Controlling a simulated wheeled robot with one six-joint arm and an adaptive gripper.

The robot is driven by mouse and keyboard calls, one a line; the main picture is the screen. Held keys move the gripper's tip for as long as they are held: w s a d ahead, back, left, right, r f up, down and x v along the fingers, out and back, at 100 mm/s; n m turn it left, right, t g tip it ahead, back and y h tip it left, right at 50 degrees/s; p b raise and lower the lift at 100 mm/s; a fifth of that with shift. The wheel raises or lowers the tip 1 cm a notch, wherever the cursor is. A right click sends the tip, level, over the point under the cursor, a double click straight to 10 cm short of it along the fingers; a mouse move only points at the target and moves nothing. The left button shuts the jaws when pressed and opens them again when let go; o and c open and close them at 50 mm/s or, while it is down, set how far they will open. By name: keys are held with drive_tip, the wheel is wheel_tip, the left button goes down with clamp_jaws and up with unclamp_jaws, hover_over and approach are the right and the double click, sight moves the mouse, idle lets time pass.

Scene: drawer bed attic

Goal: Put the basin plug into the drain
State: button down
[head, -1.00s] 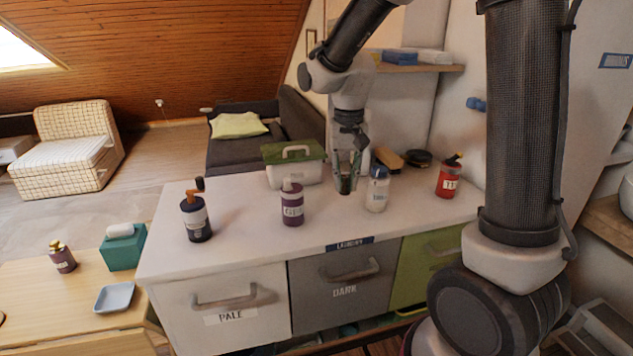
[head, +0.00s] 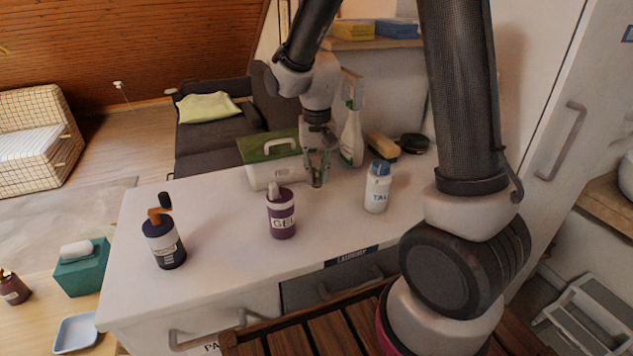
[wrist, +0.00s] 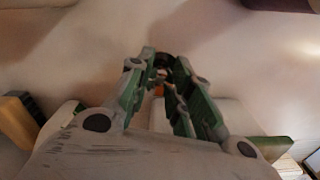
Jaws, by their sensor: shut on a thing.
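My gripper (head: 318,180) is above the white counter top (head: 225,235), between the white-and-green box and the talc bottle. It points down. In the wrist view its green-lined fingers (wrist: 160,88) close around a small thing (wrist: 160,74), mostly hidden between the tips. I take it to be the basin plug, but its shape cannot be made out.
A purple gel bottle (head: 281,212), a dark pump bottle (head: 163,240), a talc bottle (head: 377,187), a spray bottle (head: 352,138) and a green-lidded box (head: 272,160) stand on the counter. A wooden slatted surface (head: 310,335) is in front. A stool (head: 590,315) stands at right.

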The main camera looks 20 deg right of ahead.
sight(317, 180)
drive_tip(key=shift+f, duration=1.6)
drive_tip(key=shift+f, duration=0.15)
drive_tip(key=c, duration=1.3)
unclamp_jaws()
